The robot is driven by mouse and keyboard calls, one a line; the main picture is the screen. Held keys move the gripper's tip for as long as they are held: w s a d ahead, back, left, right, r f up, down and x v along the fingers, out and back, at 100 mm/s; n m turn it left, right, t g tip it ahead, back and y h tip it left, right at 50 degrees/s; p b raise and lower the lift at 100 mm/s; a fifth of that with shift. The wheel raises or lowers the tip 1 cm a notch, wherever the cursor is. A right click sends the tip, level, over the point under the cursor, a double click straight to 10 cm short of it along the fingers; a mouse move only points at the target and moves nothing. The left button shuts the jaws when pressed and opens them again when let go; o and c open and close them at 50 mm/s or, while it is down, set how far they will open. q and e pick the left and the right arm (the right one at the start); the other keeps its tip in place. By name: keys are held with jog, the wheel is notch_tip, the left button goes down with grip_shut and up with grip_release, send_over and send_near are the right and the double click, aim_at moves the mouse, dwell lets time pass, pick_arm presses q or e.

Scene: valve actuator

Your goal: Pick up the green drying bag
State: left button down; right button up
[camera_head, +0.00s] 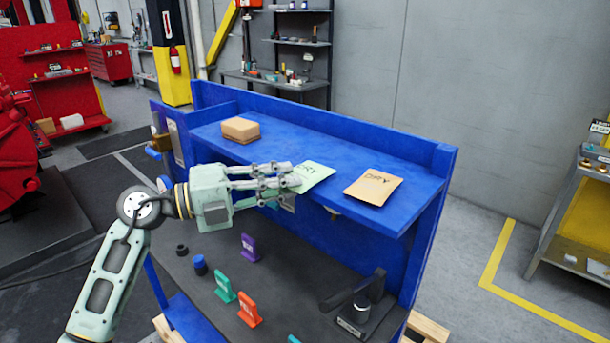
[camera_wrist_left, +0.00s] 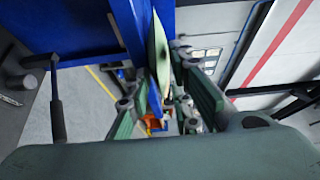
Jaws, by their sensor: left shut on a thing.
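The green drying bag (camera_head: 314,176), marked "DRY", is at the front edge of the blue upper shelf (camera_head: 310,150) in the head view. My left gripper (camera_head: 292,178) is shut on its left end, with the fingers reaching in from the left. In the left wrist view the bag (camera_wrist_left: 159,55) shows edge-on between the fingers (camera_wrist_left: 168,95). I cannot tell whether the bag still touches the shelf. My right gripper is not in view.
A tan "DRY" bag (camera_head: 373,187) lies right of the green one. A brown box (camera_head: 240,130) sits at the shelf's left. The dark lower worktop (camera_head: 300,270) holds purple, teal and orange tags and a black fixture (camera_head: 358,305).

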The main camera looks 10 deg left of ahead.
pick_arm(q)
jog(key=shift+r, duration=0.1)
jog(key=shift+r, duration=0.25)
notch_tip(320, 180, up, 17)
jog(key=b, duration=0.3)
jog(key=shift+r, duration=0.15)
dwell(0.4)
